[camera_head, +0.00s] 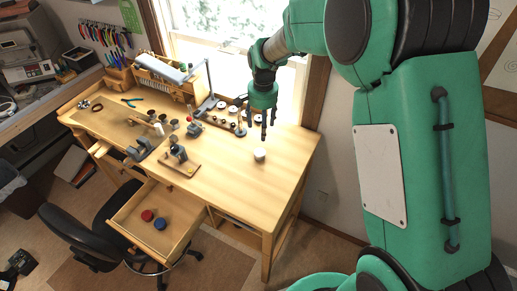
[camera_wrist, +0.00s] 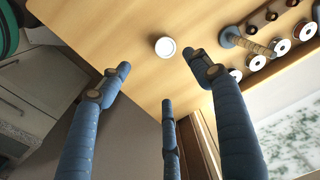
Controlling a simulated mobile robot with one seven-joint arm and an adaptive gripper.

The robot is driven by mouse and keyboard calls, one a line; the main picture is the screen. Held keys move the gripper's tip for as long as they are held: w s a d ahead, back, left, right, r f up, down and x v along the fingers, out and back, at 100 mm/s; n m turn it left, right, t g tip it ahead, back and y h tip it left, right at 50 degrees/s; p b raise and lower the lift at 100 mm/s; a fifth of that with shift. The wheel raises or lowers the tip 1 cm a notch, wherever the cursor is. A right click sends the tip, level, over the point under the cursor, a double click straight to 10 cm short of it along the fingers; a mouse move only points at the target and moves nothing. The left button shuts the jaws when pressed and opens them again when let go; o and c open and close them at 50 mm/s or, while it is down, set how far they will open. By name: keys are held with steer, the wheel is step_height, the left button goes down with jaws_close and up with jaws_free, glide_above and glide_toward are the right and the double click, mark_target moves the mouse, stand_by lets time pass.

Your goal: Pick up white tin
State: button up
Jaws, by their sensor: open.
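The white tin (camera_head: 259,155) stands on the bare right part of the wooden workbench (camera_head: 285,165). In the wrist view the tin (camera_wrist: 165,47) is a small white round shape on the wood, beyond my fingertips and between the left and right fingers. My gripper (camera_head: 268,130) hangs above the bench, close to the tin in the head view and apparently higher than it. In the wrist view my gripper (camera_wrist: 163,82) has its three blue fingers spread apart, with nothing between them.
A wooden rack of spools (camera_head: 222,122) stands left of the tin, near the window. A vise-like tool (camera_head: 180,155) and pliers (camera_head: 130,101) are farther left. An open drawer (camera_head: 155,218) holds a red and a blue item. Bench around the tin is clear.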

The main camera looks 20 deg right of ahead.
steer(key=shift+m+g, duration=0.3)
steer(key=shift+m, duration=0.1)
steer(key=w+f, duration=0.1)
steer(key=f, duration=0.1)
steer(key=w+f+p, duration=0.1)
steer(key=shift+w+d+f, duration=0.1)
steer(key=shift+d+f, duration=0.05)
steer(key=shift+f, duration=0.2)
steer(key=shift+f, duration=0.15)
glide_above(260, 151)
steer(key=shift+f, duration=4.15)
steer(key=shift+f, duration=0.1)
steer(key=shift+f, duration=2.5)
steer(key=c, duration=1.3)
